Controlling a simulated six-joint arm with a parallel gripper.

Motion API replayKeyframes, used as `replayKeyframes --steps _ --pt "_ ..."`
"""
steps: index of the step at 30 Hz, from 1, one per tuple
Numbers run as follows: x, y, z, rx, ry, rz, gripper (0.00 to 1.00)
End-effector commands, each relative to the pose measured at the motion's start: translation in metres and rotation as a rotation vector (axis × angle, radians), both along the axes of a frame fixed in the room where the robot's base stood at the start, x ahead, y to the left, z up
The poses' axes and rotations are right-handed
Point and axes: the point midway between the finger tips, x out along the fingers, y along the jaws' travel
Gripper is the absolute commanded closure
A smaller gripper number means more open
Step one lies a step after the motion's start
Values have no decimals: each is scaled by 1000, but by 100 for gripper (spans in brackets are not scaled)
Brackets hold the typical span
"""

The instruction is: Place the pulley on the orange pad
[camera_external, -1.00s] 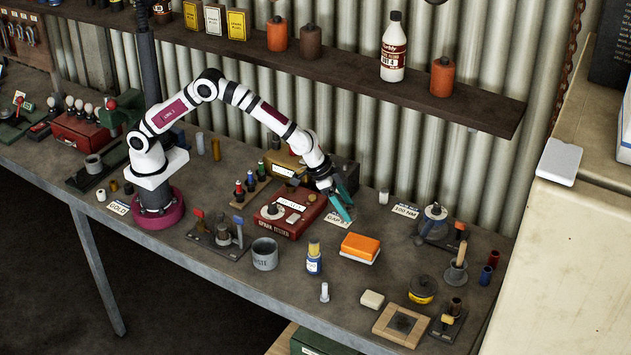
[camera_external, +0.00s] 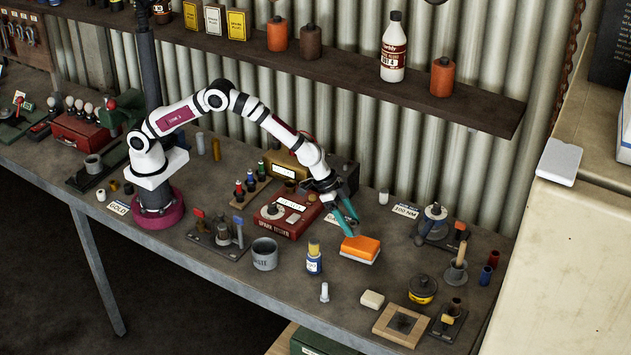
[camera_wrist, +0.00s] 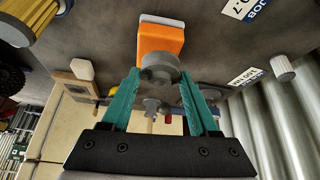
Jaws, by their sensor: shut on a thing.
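The orange pad (camera_external: 363,248) is an orange block with a pale base, lying on the bench right of centre. It also shows in the wrist view (camera_wrist: 160,40). My gripper (camera_external: 350,226) has teal fingers pointing down at the pad's back left edge. In the wrist view my gripper (camera_wrist: 160,82) is shut on the grey round pulley (camera_wrist: 158,68), held between the fingertips. The pulley overlaps the near end of the pad in that view. I cannot tell whether it touches the pad. In the external view the pulley is not clearly visible.
A blue bottle with a yellow cap (camera_external: 314,259) stands left of the pad. A red box (camera_external: 284,222) sits behind my fingers to the left. A small pale block (camera_external: 372,299) and a yellow tin (camera_external: 422,289) lie in front.

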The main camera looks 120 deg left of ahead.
Motion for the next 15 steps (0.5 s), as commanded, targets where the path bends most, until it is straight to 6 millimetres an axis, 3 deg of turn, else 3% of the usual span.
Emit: replayKeyframes --steps 3,13,14,15 --pt "-1 0 -24 0 3 1 100" --pt "-1 0 -29 1 1 0 100" --pt "-1 0 -29 1 2 0 36" --pt "-1 0 -29 1 2 0 29"
